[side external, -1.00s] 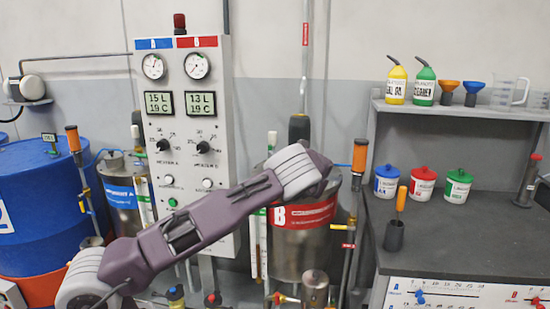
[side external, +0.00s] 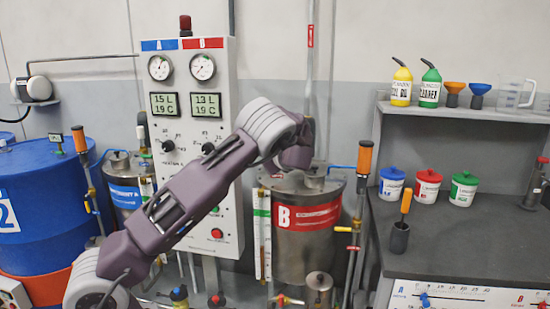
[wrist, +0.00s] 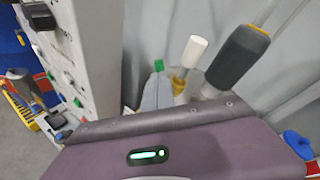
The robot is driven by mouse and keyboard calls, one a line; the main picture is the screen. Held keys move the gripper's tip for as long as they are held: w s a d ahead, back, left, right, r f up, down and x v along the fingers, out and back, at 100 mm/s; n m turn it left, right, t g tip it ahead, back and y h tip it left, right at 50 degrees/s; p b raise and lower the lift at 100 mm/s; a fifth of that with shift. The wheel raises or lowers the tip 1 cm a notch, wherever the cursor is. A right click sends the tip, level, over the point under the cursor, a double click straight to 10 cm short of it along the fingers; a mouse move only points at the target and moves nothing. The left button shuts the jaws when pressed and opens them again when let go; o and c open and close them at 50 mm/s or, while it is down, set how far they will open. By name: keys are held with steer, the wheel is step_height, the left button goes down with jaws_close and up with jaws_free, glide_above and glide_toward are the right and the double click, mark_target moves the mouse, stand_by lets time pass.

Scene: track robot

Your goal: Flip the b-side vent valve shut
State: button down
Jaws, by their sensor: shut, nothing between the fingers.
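The B tank, a steel drum with a red band marked B (side external: 307,217), stands right of the control panel. My gripper (side external: 294,160) is just above its lid at the end of my purple arm; the fingertips are small and hard to make out, and they look shut and empty. In the wrist view, a thick black grip with a yellow collar (wrist: 238,58) and a white-capped stem (wrist: 195,47) rise beyond the purple casing. Both are hidden behind my arm in the side view. I cannot tell which part is the vent valve or how its handle stands.
An orange-handled upright lever (side external: 364,158) is right of the tank. A blue drum (side external: 45,200) is at left. A dark bench (side external: 450,235) with colored tubs is at right.

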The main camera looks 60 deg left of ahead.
steer(key=n+t+h, duration=0.1)
steer(key=s+a+f+n+t+h, duration=0.1)
steer(key=n+h, duration=0.1)
steer(key=s+a+n+h, duration=0.1)
steer(key=n, duration=0.1)
steer(key=shift+s+a+f+t+h, duration=0.2)
steer(key=shift+f+t+h, duration=0.1)
steer(key=shift+f+t, duration=0.1)
steer(key=shift+w, duration=0.1)
steer(key=shift+d, duration=0.1)
steer(key=shift+w+d+f, duration=0.35)
steer(key=shift+w+d, duration=0.15)
steer(key=v, duration=1.4)
steer(key=shift+s, duration=0.15)
steer(key=shift+a, duration=0.15)
